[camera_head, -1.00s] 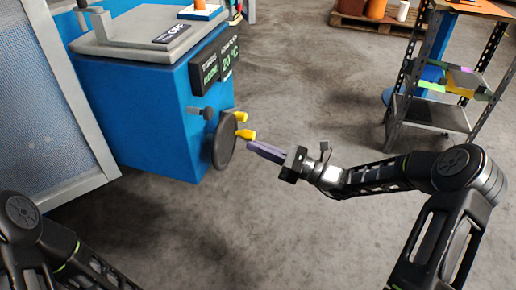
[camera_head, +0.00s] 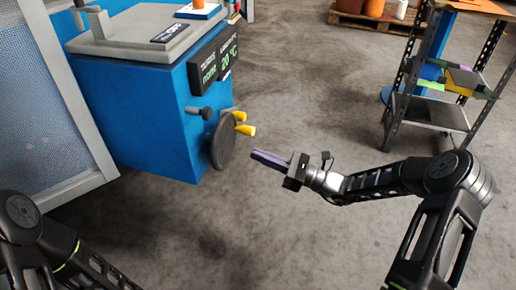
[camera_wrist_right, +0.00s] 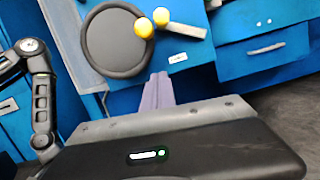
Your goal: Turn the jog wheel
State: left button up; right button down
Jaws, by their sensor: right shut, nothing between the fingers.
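The jog wheel (camera_head: 223,142) is a dark round disc on the side of the blue machine, with yellow knobs (camera_head: 245,130) sticking out from it. My right gripper (camera_head: 254,155) has purple-grey fingers, shut and empty. It is apart from the wheel, to its right and slightly lower in the head view. In the wrist view the fingers (camera_wrist_right: 157,84) point at the wheel's lower right. My left gripper is out of view; only its arm shows at lower left.
The blue machine (camera_head: 150,110) has a display (camera_head: 213,65) and a small dark handle (camera_head: 200,112) above the wheel. A grey mesh panel (camera_head: 40,110) stands left. A metal shelf (camera_head: 430,112) stands right. The floor between is clear.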

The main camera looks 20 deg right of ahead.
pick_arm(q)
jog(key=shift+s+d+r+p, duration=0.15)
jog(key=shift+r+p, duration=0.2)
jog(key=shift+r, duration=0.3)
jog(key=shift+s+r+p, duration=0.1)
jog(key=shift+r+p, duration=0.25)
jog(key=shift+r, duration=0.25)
pick_arm(e)
jog(key=v, duration=0.8)
jog(key=shift+s+d+r, duration=0.15)
jog(key=shift+d+r, duration=0.05)
jog(key=shift+d, duration=0.2)
